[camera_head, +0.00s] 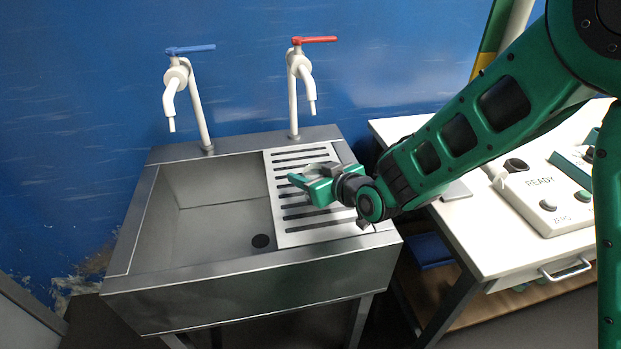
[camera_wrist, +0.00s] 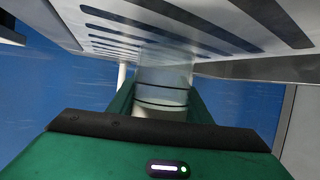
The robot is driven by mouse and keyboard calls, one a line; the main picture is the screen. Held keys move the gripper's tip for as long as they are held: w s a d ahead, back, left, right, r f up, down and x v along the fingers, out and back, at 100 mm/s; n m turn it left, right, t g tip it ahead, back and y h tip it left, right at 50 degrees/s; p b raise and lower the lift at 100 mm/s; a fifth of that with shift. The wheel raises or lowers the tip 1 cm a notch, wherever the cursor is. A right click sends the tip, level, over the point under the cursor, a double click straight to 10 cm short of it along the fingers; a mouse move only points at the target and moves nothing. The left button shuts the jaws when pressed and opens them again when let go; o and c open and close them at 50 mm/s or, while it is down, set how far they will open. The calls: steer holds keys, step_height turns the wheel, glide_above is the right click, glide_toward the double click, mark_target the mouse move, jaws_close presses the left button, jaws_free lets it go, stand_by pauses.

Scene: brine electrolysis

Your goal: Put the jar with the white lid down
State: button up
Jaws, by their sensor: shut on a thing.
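My gripper (camera_head: 309,183) is over the slotted drain rack (camera_head: 290,234) at the right side of the sink. In the wrist view, its green fingers stand on both sides of a pale, see-through jar (camera_wrist: 163,78) with dark bands around it. The gripper is shut on this jar. The slotted rack (camera_wrist: 232,68) fills the top of the wrist view, close to the jar. I cannot tell whether the jar touches the rack. The white lid cannot be made out clearly. In the head view, the jar is mostly hidden by the gripper.
The empty sink basin (camera_head: 215,205) lies left of the rack. A blue-handled tap (camera_head: 175,85) and a red-handled tap (camera_head: 300,75) stand behind it. At the right, a white table (camera_head: 478,235) holds a device marked READY (camera_head: 545,195).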

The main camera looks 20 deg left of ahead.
steer(key=shift+f, duration=0.6)
steer(key=o, duration=1.2)
steer(key=shift+f, duration=0.1)
steer(key=v, duration=1.2)
